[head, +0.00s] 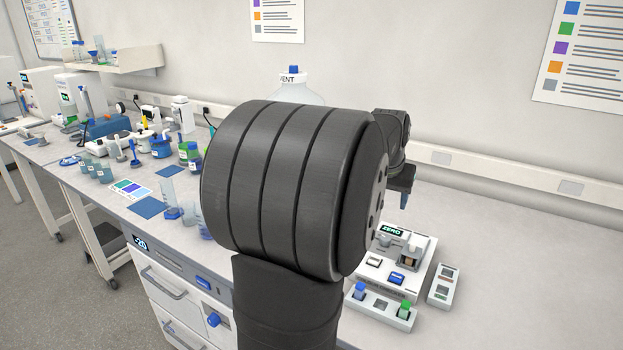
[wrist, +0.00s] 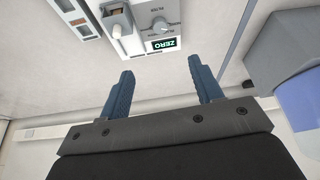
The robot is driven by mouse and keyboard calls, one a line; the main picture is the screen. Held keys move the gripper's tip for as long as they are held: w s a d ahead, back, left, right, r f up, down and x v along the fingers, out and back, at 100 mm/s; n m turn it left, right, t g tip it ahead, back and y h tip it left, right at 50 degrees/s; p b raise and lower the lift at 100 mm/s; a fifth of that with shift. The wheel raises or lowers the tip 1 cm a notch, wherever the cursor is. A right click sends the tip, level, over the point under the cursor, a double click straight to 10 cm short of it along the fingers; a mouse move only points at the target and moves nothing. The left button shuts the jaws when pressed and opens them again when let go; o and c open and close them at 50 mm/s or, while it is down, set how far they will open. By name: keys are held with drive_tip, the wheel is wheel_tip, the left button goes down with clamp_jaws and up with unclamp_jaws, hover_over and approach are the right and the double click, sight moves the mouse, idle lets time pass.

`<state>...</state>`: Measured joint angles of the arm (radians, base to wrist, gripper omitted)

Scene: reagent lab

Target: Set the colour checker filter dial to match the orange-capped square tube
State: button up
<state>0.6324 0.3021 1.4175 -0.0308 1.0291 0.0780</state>
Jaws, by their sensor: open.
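The colour checker (head: 415,278) is a white box at the right of the bench, with a lit "ZERO" display (head: 391,231). In the wrist view its grey round dial (wrist: 160,26) sits beside the display, with small lettering around it. A brownish piece (head: 409,260) shows in an opening of the checker; I cannot tell what it is. I see no orange-capped square tube; my arm hides part of the bench. My gripper (wrist: 167,78) is open and empty, apart from the dial and pointing towards the checker's display side.
A white rack (head: 380,306) with a blue-capped and a green-capped tube stands in front of the checker. A clear bottle (head: 297,91) stands behind my arm.

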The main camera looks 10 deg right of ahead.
drive_tip(key=shift+s+d+f+n, duration=0.1)
drive_tip(key=shift+d+f+n, duration=0.3)
drive_tip(key=shift+f+n, duration=0.1)
drive_tip(key=shift+c, duration=0.3)
approach(386, 238)
drive_tip(key=shift+y, duration=0.3)
drive_tip(key=x, duration=0.8)
drive_tip(key=shift+d+f, duration=0.2)
drive_tip(key=shift+f, duration=0.05)
drive_tip(key=c, duration=1)
